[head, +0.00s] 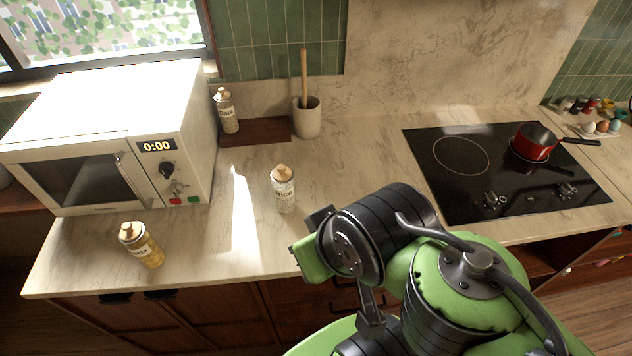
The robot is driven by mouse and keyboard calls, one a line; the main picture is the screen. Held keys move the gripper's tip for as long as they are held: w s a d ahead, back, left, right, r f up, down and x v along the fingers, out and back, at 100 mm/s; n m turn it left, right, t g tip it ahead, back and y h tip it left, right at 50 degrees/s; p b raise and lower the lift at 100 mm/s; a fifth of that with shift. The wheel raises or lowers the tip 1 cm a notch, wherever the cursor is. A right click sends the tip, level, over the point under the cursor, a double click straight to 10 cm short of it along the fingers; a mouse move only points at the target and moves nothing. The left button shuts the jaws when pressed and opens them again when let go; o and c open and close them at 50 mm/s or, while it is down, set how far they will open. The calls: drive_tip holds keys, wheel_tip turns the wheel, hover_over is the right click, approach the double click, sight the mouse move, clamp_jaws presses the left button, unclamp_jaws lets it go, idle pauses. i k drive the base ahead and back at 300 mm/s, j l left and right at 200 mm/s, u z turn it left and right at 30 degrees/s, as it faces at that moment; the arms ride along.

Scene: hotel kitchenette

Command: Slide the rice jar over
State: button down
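The rice jar (284,193) is a clear jar with a wooden knob lid and a label reading "Rice". It stands upright on the pale marble counter, near the middle and in front of a dark wooden board (255,133). My green and black arm reaches in from the lower right. Its wrist is to the right of and nearer than the jar, with a visible gap between them in the picture. My gripper's fingers cannot be made out clearly among the arm parts, so its opening is not shown.
An oats jar (227,112) stands on the board, beside a utensil crock (307,118). A microwave (115,140) is at left, with a pasta-like jar (142,246) near the front edge. A cooktop with a red pan (533,143) is at right. Counter left of the rice jar is clear.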

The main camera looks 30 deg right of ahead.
sight(284, 192)
drive_tip(key=z, duration=0.3)
drive_tip(key=l+u, duration=0.2)
drive_tip(key=u, duration=0.15)
drive_tip(key=k+l+u, duration=0.1)
drive_tip(key=u, duration=0.3)
drive_tip(key=k+l+u, duration=0.1)
drive_tip(key=u, duration=0.25)
drive_tip(key=l, duration=0.1)
